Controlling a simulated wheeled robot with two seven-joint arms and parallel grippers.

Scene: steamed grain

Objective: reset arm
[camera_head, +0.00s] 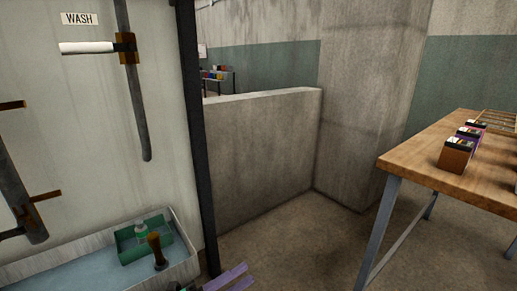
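My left gripper (246,273) shows at the bottom edge, in front of the foot of the dark post. Its two purple fingers are apart with a narrow gap between them, and nothing shows between the tips. The rest of that arm is mostly cut off by the frame. My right gripper is not in view.
A trough (184,248) at lower left holds a green tray (128,252) with a bottle (141,229); a brown-handled tool (157,250) stands beside it. A dark post (198,140) rises nearby. A wooden table (415,159) with several boxes is right. Floor between is clear.

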